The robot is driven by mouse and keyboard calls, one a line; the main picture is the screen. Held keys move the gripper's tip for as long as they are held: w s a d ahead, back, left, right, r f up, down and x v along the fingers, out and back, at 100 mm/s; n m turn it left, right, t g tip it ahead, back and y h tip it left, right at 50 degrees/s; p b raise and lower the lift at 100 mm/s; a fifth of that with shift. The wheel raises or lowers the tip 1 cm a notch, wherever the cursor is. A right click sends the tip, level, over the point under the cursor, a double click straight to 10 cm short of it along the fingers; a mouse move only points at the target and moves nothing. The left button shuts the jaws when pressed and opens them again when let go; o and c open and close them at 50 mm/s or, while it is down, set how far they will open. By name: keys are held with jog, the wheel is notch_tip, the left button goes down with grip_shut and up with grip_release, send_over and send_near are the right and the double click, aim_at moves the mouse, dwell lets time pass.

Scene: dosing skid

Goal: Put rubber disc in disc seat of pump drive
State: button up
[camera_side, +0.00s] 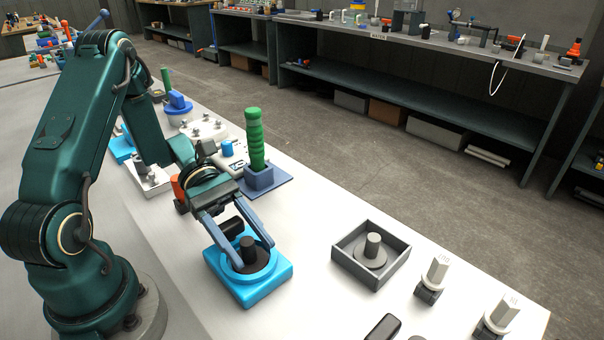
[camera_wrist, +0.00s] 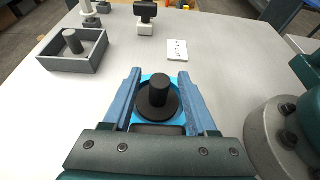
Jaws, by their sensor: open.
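A black disc with an upright knob (camera_side: 248,249) rests on a light-blue square block (camera_side: 271,291) with a round top, which looks like the pump drive with its disc seat. The black disc lies flat and looks centred. In the wrist view the disc's knob (camera_wrist: 159,93) stands between my fingers, with a little blue showing around it. My gripper (camera_side: 253,257) is open, its two blue fingers on either side of the knob with gaps. In the wrist view my gripper (camera_wrist: 159,75) hides much of the block. I cannot tell whether the disc is fully down in the seat.
A grey open box (camera_side: 341,258) to the right holds a grey disc with a knob (camera_side: 371,249). Two light posts on dark bases (camera_side: 434,275) stand further right. A green ribbed column (camera_side: 255,140) on a blue base stands behind my gripper. Bare white table lies between block and box.

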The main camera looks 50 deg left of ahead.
jog(key=v, duration=1.2)
jog(key=d+r+m+y, duration=0.1)
jog(key=m+y, duration=0.1)
jog(key=s+d+m+g+y, duration=0.1)
jog(key=d+m+y, duration=0.1)
jog(key=d+r+m+g+y, duration=0.1)
jog(key=d+m+y, duration=0.1)
jog(key=shift+s+r, duration=0.25)
jog(key=shift+r, duration=0.05)
jog(key=s+d+r+m+t+y, duration=0.3)
jog(key=m+t+y, duration=0.4)
jog(key=m, duration=0.5)
jog(key=shift+s+d+r+t, duration=0.35)
jog(key=shift+d+r, duration=0.1)
jog(key=shift+d, duration=0.6)
